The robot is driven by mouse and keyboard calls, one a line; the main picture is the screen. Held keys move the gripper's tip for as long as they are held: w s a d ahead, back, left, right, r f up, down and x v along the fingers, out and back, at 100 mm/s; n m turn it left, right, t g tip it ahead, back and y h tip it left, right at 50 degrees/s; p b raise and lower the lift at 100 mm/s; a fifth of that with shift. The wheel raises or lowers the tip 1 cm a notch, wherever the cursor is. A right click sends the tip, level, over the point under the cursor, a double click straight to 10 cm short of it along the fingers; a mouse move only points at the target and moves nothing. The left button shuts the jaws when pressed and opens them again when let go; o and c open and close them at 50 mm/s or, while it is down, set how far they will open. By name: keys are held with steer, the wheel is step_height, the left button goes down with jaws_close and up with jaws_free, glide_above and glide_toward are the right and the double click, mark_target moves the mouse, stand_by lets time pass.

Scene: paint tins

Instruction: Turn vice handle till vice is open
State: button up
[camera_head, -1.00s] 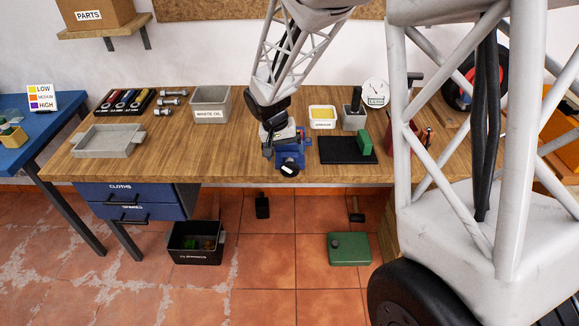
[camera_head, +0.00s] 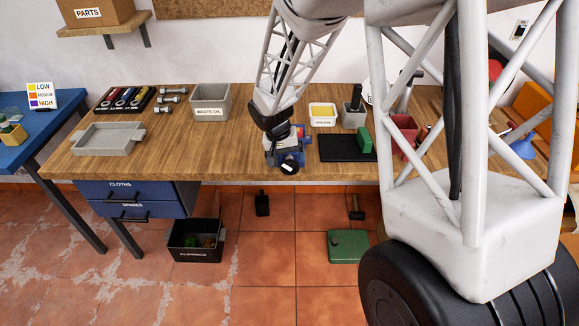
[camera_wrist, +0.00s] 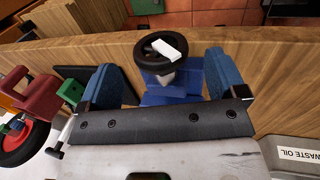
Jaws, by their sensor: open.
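The blue vice (camera_head: 291,158) stands at the front edge of the wooden bench. Its handle, a black wheel (camera_wrist: 146,53) with a white bar across it, faces the front; the handle also shows in the head view (camera_head: 289,168). My gripper (camera_wrist: 160,68) is open, with blue fingers spread to either side of the handle and vice in the wrist view. The handle lies between and just beyond the fingertips, with visible gaps to both. In the head view my gripper (camera_head: 279,141) is over the vice and hides part of it. The vice jaws are not clearly visible.
A black mat (camera_head: 340,149) with a green block (camera_head: 364,140) lies right of the vice. Behind are a yellow-filled white tub (camera_head: 322,115) and a waste oil bin (camera_head: 211,103). A grey tray (camera_head: 106,139) is far left; the bench between is clear.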

mark_target(283, 162)
steer(key=shift+x, duration=1.95)
steer(key=c, duration=0.9)
steer(key=shift+h, duration=0.5)
steer(key=shift+a+h, duration=0.15)
steer(key=shift+h, duration=2.45)
